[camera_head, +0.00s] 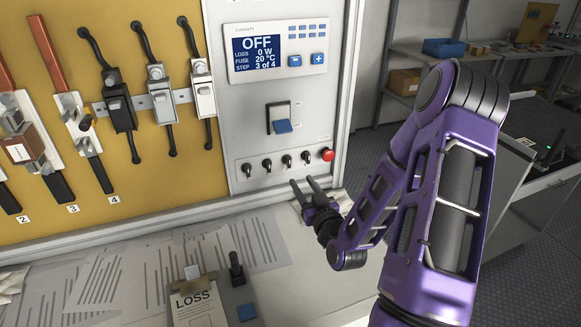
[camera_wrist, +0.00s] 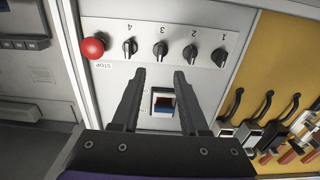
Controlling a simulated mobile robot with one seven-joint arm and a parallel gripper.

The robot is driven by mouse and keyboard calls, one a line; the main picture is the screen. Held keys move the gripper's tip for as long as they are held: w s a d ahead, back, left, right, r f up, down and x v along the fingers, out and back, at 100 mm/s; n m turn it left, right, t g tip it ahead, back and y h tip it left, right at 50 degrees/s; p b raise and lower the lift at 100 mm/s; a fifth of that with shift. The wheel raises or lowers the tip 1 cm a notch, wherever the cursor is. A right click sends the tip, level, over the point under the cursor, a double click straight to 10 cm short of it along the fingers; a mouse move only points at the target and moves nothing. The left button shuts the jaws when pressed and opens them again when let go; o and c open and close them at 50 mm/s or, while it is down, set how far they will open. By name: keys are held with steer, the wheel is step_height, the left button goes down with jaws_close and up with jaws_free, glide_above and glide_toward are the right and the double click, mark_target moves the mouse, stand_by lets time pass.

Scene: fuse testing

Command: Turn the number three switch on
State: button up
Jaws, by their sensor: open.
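A row of black rotary switches is on the light grey panel, numbered 1 to 4 in the wrist view, which shows the panel upside down. The number three switch (camera_wrist: 161,49) is second from the red stop button; it also shows in the head view (camera_head: 287,161). Its handle stands nearly upright, much like its neighbours. My gripper (camera_head: 303,183) is open and empty, just below the switch row in the head view. In the wrist view its fingertips (camera_wrist: 160,74) are spread, apart from the switch and roughly lined up with it.
The red stop button (camera_head: 328,155) is at the row's right end in the head view. A rocker switch (camera_head: 282,127) with a blue lower part is above the row. The display (camera_head: 260,50) reads OFF, step 3 of 4. The worktop below holds a LOSS card (camera_head: 198,306).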

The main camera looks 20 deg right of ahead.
mark_target(290, 163)
steer(key=w, duration=0.9)
steer(key=shift+w+p, duration=0.3)
steer(key=shift+w, duration=0.1)
steer(key=shift+c, duration=0.3)
jaws_close()
